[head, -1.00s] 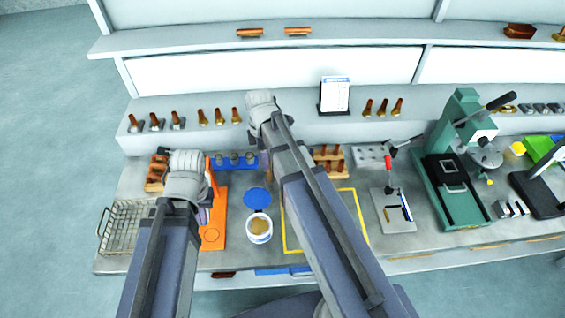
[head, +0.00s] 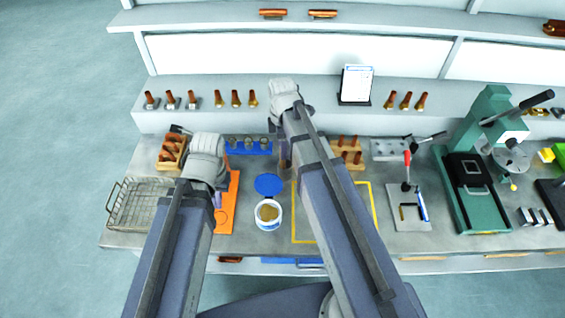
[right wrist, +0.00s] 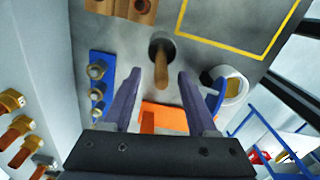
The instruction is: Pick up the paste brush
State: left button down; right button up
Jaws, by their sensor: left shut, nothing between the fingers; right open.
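The paste brush (right wrist: 162,72), with a wooden handle, stands upright in a dark round holder (right wrist: 157,42) in the right wrist view. My right gripper (right wrist: 158,76) is open, with its purple fingers on either side of the handle's line. I cannot tell how far the fingertips are from the handle. In the head view my right gripper (head: 284,152) and arm largely hide the brush. My left gripper (head: 217,196) is shut and empty over the orange board (head: 227,215). A white tub of paste (head: 268,222) stands open between the two arms, with its blue lid (head: 268,185) behind it.
A blue rack (head: 249,147) stands left of my right gripper and a wooden block with pegs (head: 346,158) to its right. A wire basket (head: 140,203) is at the left end. The yellow outlined area (head: 370,215) looks clear beside my arm. A wall ledge (head: 330,118) runs behind.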

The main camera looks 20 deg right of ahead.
aim_at(282, 162)
notch_tip(282, 162, down, 5)
jog(key=b, duration=0.4)
jog(key=shift+s, duration=0.1)
grip_shut()
dwell(0.4)
